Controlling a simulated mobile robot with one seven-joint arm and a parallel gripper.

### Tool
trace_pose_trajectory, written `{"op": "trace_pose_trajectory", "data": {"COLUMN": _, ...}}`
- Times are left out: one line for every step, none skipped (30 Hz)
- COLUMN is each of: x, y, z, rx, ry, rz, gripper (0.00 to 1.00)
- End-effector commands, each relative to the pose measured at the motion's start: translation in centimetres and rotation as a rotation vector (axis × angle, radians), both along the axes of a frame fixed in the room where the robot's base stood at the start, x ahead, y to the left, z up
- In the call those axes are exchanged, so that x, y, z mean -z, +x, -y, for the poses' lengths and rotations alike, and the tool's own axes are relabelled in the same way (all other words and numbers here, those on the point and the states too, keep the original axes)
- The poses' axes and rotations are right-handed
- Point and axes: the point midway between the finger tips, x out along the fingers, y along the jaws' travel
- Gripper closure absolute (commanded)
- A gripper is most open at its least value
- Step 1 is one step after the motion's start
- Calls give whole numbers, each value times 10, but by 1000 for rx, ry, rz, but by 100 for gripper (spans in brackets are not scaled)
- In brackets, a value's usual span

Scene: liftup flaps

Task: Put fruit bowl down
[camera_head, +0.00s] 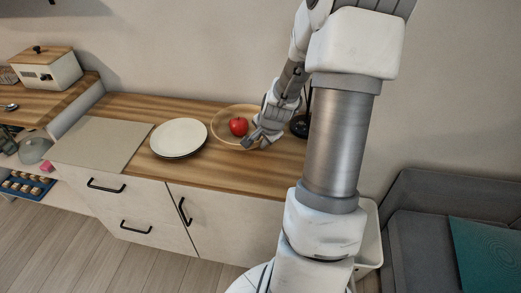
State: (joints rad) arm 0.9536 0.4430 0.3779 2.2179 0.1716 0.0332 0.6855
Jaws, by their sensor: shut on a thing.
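The fruit bowl (226,134) is a round, light-brown wooden bowl with a red apple (238,126) in it. It is over the right part of the wooden counter, to the right of a white plate. My gripper (254,141) is at the bowl's front right rim and is shut on it. My gripper and arm hide the bowl's right side. I cannot tell whether the bowl's base touches the counter.
The wooden counter (210,174) has bare room in front of the bowl. A white plate (179,138) and a beige mat (98,143) lie to the left. A dark object (299,126) stands behind my arm. A grey sofa (418,205) is at right.

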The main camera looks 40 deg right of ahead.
Motion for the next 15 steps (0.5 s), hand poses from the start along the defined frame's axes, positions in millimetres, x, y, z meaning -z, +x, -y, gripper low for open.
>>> {"op": "trace_pose_trajectory", "data": {"x": 0, "y": 3, "z": 0, "rx": 0, "ry": -3, "rz": 3, "gripper": 100}}
{"op": "trace_pose_trajectory", "data": {"x": 0, "y": 4, "z": 1, "rx": 0, "ry": -3, "rz": 3, "gripper": 100}}
{"op": "trace_pose_trajectory", "data": {"x": 1, "y": 4, "z": 1, "rx": 1, "ry": -3, "rz": 3, "gripper": 100}}
{"op": "trace_pose_trajectory", "data": {"x": 3, "y": 4, "z": 1, "rx": 1, "ry": -3, "rz": 3, "gripper": 100}}
{"op": "trace_pose_trajectory", "data": {"x": 5, "y": 4, "z": 1, "rx": 1, "ry": -3, "rz": 3, "gripper": 100}}
{"op": "trace_pose_trajectory", "data": {"x": 10, "y": 3, "z": 0, "rx": 1, "ry": -2, "rz": 1, "gripper": 100}}
{"op": "trace_pose_trajectory", "data": {"x": 14, "y": 3, "z": 0, "rx": 0, "ry": 0, "rz": 0, "gripper": 100}}
{"op": "trace_pose_trajectory", "data": {"x": 19, "y": 3, "z": 0, "rx": 0, "ry": 0, "rz": 0, "gripper": 100}}
{"op": "trace_pose_trajectory", "data": {"x": 25, "y": 3, "z": 0, "rx": 0, "ry": 0, "rz": 0, "gripper": 100}}
{"op": "trace_pose_trajectory", "data": {"x": 30, "y": 3, "z": 0, "rx": 0, "ry": 1, "rz": 0, "gripper": 100}}
{"op": "trace_pose_trajectory", "data": {"x": 34, "y": 3, "z": 0, "rx": 1, "ry": 0, "rz": 0, "gripper": 100}}
{"op": "trace_pose_trajectory", "data": {"x": 38, "y": 3, "z": 0, "rx": 1, "ry": 0, "rz": 1, "gripper": 100}}
{"op": "trace_pose_trajectory", "data": {"x": 40, "y": 3, "z": 0, "rx": 1, "ry": 0, "rz": 0, "gripper": 100}}
{"op": "trace_pose_trajectory", "data": {"x": 41, "y": 3, "z": 0, "rx": 2, "ry": -1, "rz": 1, "gripper": 100}}
{"op": "trace_pose_trajectory", "data": {"x": 41, "y": 3, "z": 0, "rx": 1, "ry": -3, "rz": 2, "gripper": 100}}
